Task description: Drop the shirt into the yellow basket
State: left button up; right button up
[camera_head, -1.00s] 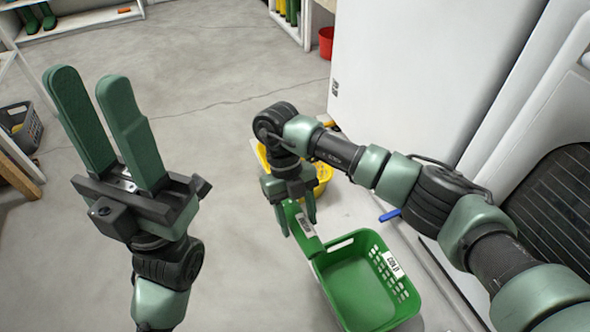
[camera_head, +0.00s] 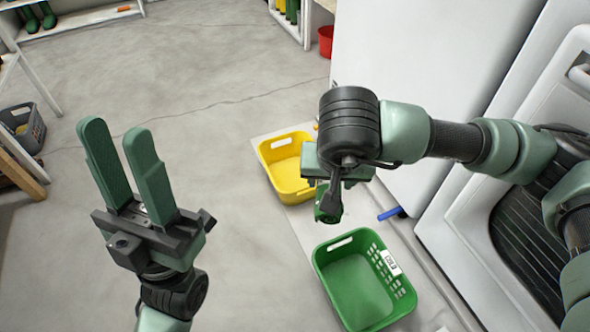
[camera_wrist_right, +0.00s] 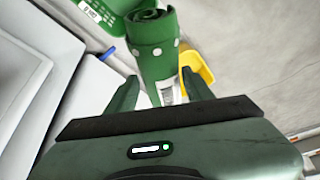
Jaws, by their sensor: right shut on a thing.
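The shirt is a green rolled bundle with pale dots and a white tag; it shows best in the right wrist view (camera_wrist_right: 160,58). In the head view only a small part of the shirt (camera_head: 325,212) shows beneath my right gripper (camera_head: 335,190). My right gripper is shut on the shirt and holds it up, between the two baskets in the picture. The yellow basket (camera_head: 268,158) stands on the pale strip of floor to the left of this gripper, partly hidden by it, and looks empty. My left gripper (camera_head: 112,147) is raised at the left, open and empty.
A green basket (camera_head: 330,262) with a white label stands nearer to me, and looks empty. A blue object (camera_head: 390,213) lies beside the white cabinet (camera_head: 400,60). A grey basket (camera_head: 30,130) stands far left. The concrete floor in the middle is clear.

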aim_at(297, 179)
jog(key=i+j+z, duration=0.1)
jog(key=j, duration=0.3)
jog(key=i+j+z, duration=0.15)
jog(key=j, duration=0.25)
jog(key=i+j+z, duration=0.1)
jog(key=j, duration=0.3)
jog(key=i+j+z, duration=0.1)
jog(key=i+j, duration=0.15)
jog(key=j, duration=0.2)
jog(key=i+j+z, duration=0.15)
jog(key=j, duration=0.25)
jog(key=i+j+z, duration=0.25)
jog(key=i, duration=0.2)
jog(key=i+j+z, duration=0.2)
jog(key=i, duration=0.25)
jog(key=j, duration=0.1)
